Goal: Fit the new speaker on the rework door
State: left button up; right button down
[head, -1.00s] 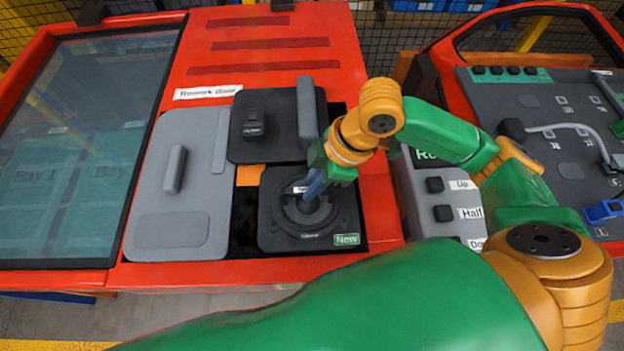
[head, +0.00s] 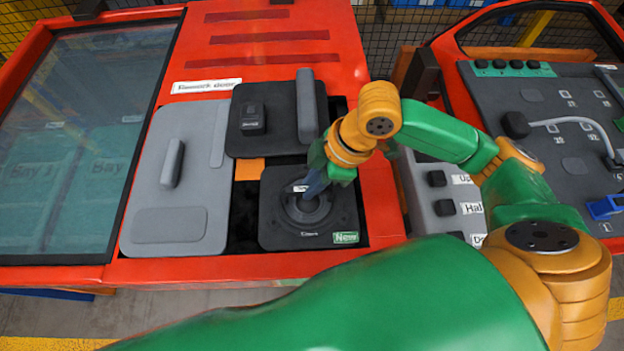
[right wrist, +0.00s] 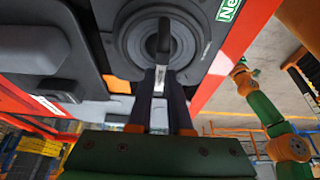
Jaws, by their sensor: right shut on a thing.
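The new speaker (head: 283,220) is a dark square plate with a round cone and a green "New" label. It lies in the lower right part of the opening in the red rework door (head: 383,215). My right gripper (head: 313,190) is shut on the speaker's central grip, tilted over it from the upper right. In the right wrist view the two fingers (right wrist: 160,88) close on a pale-labelled piece at the speaker's middle (right wrist: 125,40). I cannot tell whether the plate is fully seated. My left gripper is not in view.
A grey panel (head: 150,200) with a handle lies left of the speaker, and a dark panel (head: 262,145) with an upright grey handle lies above it. A grey button box (head: 420,205) stands right of the door. A second red door (head: 448,85) is at the far right.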

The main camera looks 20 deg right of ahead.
jog(key=shift+s+f+p, duration=0.15)
jog(key=shift+f+p, duration=0.05)
jog(key=shift+p, duration=0.1)
dwell(0.5)
jog(key=c, duration=0.8)
grip_release()
jog(key=shift+o, duration=0.2)
jog(key=shift+r, duration=0.1)
jog(key=v, duration=0.7)
jog(key=shift+p, duration=0.35)
